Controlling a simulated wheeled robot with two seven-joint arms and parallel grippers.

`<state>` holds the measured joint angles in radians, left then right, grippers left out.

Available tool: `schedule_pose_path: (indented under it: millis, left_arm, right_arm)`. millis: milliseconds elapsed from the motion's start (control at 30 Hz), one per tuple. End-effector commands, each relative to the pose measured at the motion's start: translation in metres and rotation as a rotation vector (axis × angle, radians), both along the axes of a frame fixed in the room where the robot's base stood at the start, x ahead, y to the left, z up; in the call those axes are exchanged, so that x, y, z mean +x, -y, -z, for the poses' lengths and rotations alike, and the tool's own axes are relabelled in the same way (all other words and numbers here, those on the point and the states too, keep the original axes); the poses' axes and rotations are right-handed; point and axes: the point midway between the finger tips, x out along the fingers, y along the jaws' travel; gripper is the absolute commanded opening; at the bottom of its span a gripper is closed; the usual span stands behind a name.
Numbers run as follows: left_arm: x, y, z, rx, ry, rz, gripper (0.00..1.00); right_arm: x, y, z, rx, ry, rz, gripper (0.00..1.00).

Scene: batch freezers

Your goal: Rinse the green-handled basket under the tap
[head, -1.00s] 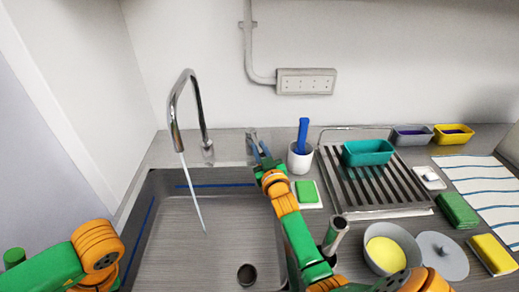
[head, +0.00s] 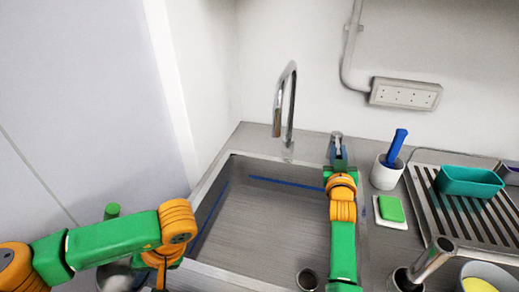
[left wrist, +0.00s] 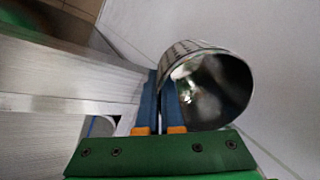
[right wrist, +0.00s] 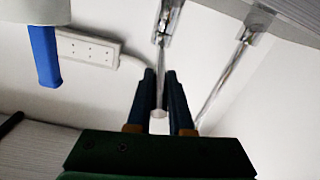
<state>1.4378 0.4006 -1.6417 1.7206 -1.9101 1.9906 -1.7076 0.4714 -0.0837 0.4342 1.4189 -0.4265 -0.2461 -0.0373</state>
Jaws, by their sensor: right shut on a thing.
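A green upright handle (head: 112,210) shows at the left in the head view, with a shiny metal vessel (head: 118,277) partly hidden below it by my left arm. In the left wrist view a metal cylinder (left wrist: 208,82) with a marked wall stands beside my left gripper (left wrist: 162,85), whose fingers are close together; whether the wall is between them is unclear. My right gripper (head: 338,150) is shut on the tap lever (right wrist: 160,110) behind the sink. The tap (head: 288,95) stands over the sink (head: 265,215); no water shows.
Right of the sink are a white cup (head: 386,172) with a blue-handled tool, a green sponge (head: 391,209), a drain rack (head: 440,205) with a teal tub (head: 469,181), and a metal tube (head: 432,260). The sink basin is empty beneath my right arm.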

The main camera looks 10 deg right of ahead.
Motion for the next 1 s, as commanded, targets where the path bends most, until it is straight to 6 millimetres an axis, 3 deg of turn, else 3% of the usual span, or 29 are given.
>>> schedule_pose_path:
  millis: [167, 200, 267, 300, 667, 1000]
  left_arm:
    - [0.0, 0.0, -0.001, 0.001, 0.0, -0.001, 0.0]
    - [0.0, 0.0, -0.001, 0.001, 0.0, -0.001, 0.0]
    - [0.0, 0.0, -0.001, 0.001, 0.0, -0.001, 0.0]
    - [0.0, 0.0, -0.001, 0.001, 0.0, -0.001, 0.0]
    - [0.0, 0.0, -0.001, 0.001, 0.0, -0.001, 0.0]
    - [0.0, 0.0, 0.0, 0.001, 0.0, -0.001, 0.0]
  right_arm:
    - [-0.001, 0.002, 0.001, -0.001, -0.005, 0.004, 0.0]
    - [-0.001, 0.002, 0.001, -0.001, -0.004, 0.004, 0.3]
    - [-0.001, 0.002, 0.001, -0.001, -0.004, 0.004, 0.46]
    - [-0.001, 0.002, 0.001, -0.001, -0.004, 0.004, 0.49]
    - [-0.007, -0.001, 0.001, -0.002, -0.004, 0.003, 0.49]
    - [-0.053, -0.025, 0.002, 0.0, -0.004, 0.002, 0.49]
